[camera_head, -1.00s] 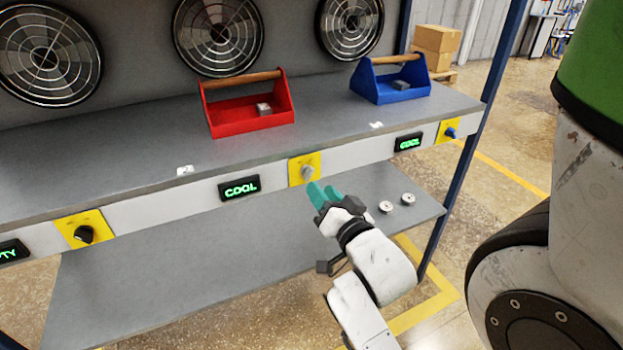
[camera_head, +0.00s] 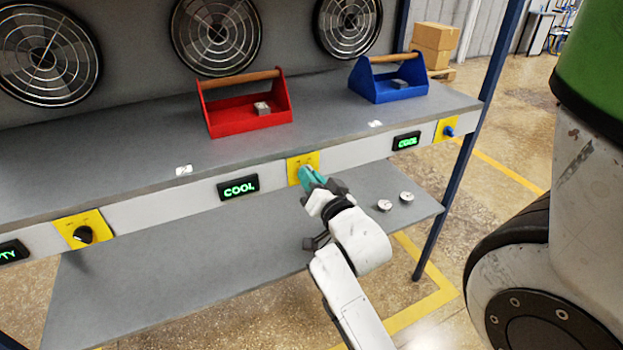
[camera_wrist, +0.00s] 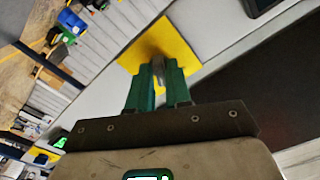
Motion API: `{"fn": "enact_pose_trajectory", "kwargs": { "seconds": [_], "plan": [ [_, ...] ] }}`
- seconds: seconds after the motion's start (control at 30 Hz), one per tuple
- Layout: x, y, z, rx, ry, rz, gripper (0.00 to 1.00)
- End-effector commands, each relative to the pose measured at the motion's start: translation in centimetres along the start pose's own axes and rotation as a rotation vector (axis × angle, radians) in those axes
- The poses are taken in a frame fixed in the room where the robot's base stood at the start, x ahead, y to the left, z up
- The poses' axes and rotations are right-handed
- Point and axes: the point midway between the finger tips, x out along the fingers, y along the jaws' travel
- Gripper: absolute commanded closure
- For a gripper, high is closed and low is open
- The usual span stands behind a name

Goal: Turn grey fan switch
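The grey fan switch is a grey knob (camera_wrist: 159,68) on a yellow plate (camera_head: 298,161) at the middle of the shelf's front edge. In the head view my fingers cover the knob. My gripper (camera_head: 309,174) has teal fingers and is right at the plate. In the wrist view the fingers of my gripper (camera_wrist: 162,78) stand apart, one on each side of the knob. I cannot tell whether they touch it. A lit display (camera_head: 238,188) reading COOL is just left of the plate.
A black switch (camera_head: 83,234) is at left and a blue switch (camera_head: 449,131) at right. A red toolbox (camera_head: 247,119) and a blue toolbox (camera_head: 388,88) stand on the upper shelf (camera_head: 180,138). Two small round gauges (camera_head: 406,197) lie on the lower shelf (camera_head: 190,260).

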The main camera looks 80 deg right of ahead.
Motion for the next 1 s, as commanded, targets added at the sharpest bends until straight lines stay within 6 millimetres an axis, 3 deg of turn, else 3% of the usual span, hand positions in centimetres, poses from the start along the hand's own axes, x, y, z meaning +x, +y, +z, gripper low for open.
{"fn": "enact_pose_trajectory", "kwargs": {
  "seconds": [0.2,0.67,1.0],
  "plan": [
    [-0.01,0.0,-0.01,0.0,0.0,0.0,1.0],
    [-0.01,-0.01,-0.02,-0.035,0.0,0.0,1.0],
    [0.01,-0.1,-0.08,-0.253,-0.001,-0.002,1.0]
  ]
}}
